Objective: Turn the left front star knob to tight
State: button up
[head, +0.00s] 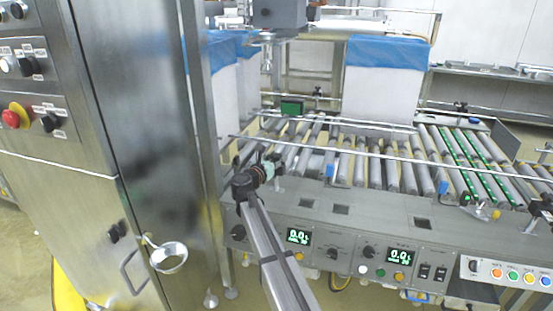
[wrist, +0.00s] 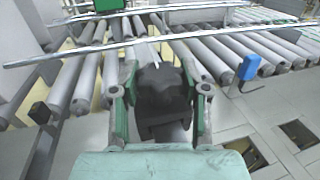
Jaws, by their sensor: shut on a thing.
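The star knob shows as a dark, lobed knob (wrist: 162,88) between the fingers of my gripper (wrist: 161,92) in the wrist view. The fingers stand on its left and right sides, and my gripper is shut on it. In the head view my gripper (head: 274,168) is at the left front edge of the roller conveyor. There the knob is mostly hidden by my gripper, and its turn position cannot be read. A guide rail (wrist: 140,36) runs across just beyond the knob.
The roller conveyor (head: 375,163) spreads behind and to the right. A blue-topped part (wrist: 247,66) stands right of my gripper. Displays and dials line the front panel (head: 345,238) below. A tall steel cabinet (head: 150,130) stands close on the left. White cartons with blue liners (head: 383,95) stand behind.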

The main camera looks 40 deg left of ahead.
jog(key=o, duration=1.2)
jog(key=shift+c, duration=0.2)
jog(key=s+d, duration=0.2)
jog(key=s, duration=0.9)
jog(key=shift+s, duration=0.4)
jog(key=shift+d, duration=0.1)
